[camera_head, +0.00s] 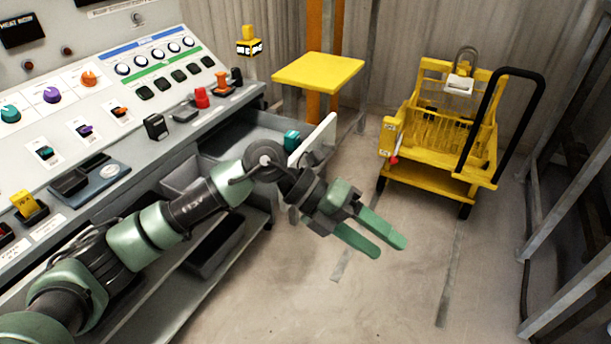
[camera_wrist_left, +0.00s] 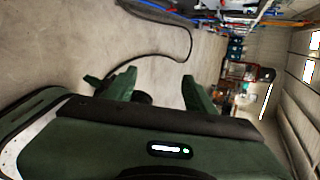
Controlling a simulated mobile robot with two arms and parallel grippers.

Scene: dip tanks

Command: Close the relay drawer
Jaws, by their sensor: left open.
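The relay drawer (camera_head: 322,136) is pulled out from under the control console in the head view. Its pale front panel stands out toward the floor on the right, and a small teal part (camera_head: 291,140) shows just behind that panel. My left arm crosses in front of the drawer and hides part of it. My left gripper (camera_head: 389,247) is open and empty, to the right of and nearer than the drawer front, apart from it. Its two green fingers also show spread in the left wrist view (camera_wrist_left: 158,85), with nothing between them. My right gripper is out of view.
The sloped console (camera_head: 120,110) with knobs and switches fills the left. A yellow stool (camera_head: 318,72) stands behind the drawer. A yellow cart (camera_head: 450,170) with a black handle stands at the right, near a metal frame (camera_head: 570,290). The floor between is clear.

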